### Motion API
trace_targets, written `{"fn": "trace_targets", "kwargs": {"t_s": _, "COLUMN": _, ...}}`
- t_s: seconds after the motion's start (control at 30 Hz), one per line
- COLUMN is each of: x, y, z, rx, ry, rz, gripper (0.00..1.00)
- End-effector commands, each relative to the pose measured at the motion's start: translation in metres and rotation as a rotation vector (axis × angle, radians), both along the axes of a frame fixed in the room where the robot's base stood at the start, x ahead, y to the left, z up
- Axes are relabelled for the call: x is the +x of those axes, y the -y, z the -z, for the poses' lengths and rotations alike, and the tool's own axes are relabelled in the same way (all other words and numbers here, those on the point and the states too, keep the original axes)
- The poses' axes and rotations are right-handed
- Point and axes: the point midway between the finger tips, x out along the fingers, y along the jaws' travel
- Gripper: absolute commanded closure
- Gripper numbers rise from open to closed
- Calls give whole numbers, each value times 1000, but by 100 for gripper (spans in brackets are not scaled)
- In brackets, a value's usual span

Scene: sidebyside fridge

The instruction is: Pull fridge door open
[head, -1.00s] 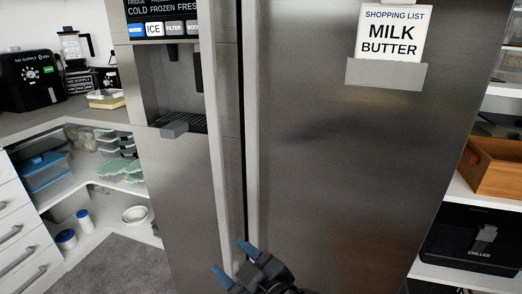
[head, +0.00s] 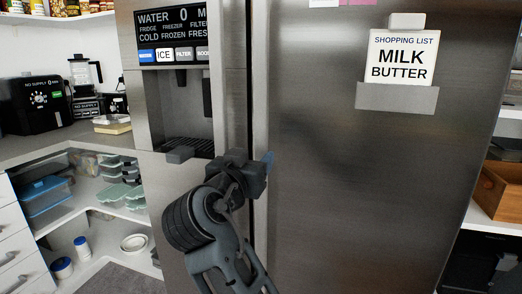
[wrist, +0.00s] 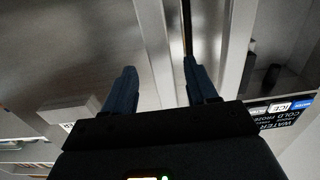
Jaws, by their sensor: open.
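The side-by-side steel fridge stands shut in the head view, with a dark seam between its wide right door (head: 350,190) and its left door. The right door's long vertical handle (head: 260,60) runs beside the seam; the left door's handle (head: 232,90) runs parallel. My gripper (head: 267,163) is in front of the handles, at about dispenser-tray height, and hides part of them. In the wrist view, which is upside down, my gripper (wrist: 160,72) is open, with blue fingers on either side of the right door's handle (wrist: 155,45). I cannot tell whether they touch it.
The water dispenser (head: 188,110) and its tray are just left of my gripper. A shopping list (head: 403,58) with a grey holder hangs on the right door. Shelves with a wooden crate (head: 500,190) stand at the right, a counter and cabinet at the left.

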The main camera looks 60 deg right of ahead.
Motion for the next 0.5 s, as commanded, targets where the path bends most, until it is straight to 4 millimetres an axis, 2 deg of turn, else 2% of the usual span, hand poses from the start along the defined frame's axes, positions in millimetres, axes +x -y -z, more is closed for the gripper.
{"fn": "trace_targets", "kwargs": {"t_s": 0.23, "x": 5, "y": 39, "z": -1, "rx": 0, "ry": -2, "rz": 2, "gripper": 43}}
{"fn": "trace_targets", "kwargs": {"t_s": 0.5, "x": 8, "y": 57, "z": 0, "rx": -1, "ry": -2, "rz": -1, "gripper": 43}}
